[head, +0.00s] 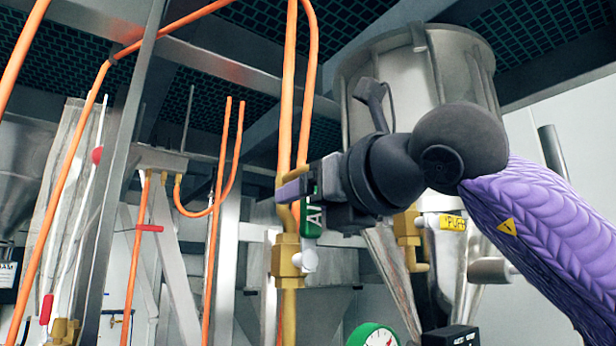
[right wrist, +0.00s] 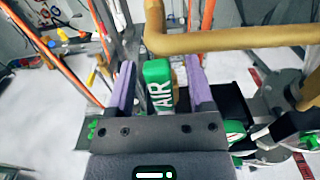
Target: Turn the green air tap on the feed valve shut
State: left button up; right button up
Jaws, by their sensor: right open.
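The green air tap (head: 312,218) has white "AIR" lettering and sits on the brass pipe fittings of the feed valve (head: 287,258) in the head view. In the right wrist view the tap (right wrist: 158,88) stands upright in the picture between my two purple fingers. My right gripper (head: 294,190) is open around the tap, one finger on each side; it also shows in the right wrist view (right wrist: 160,66). I cannot tell whether either finger touches the tap. My gripper hides part of the tap in the head view. My left gripper is not in view.
Orange hoses (head: 288,85) run down close to the tap. A yellow-brown pipe (right wrist: 230,38) crosses just beyond my fingertips in the right wrist view. A metal hopper (head: 465,70) stands behind my right arm. A round gauge (head: 373,336) is low in front.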

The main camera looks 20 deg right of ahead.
jog(key=shift+w, duration=0.1)
grip_shut()
dwell(1.4)
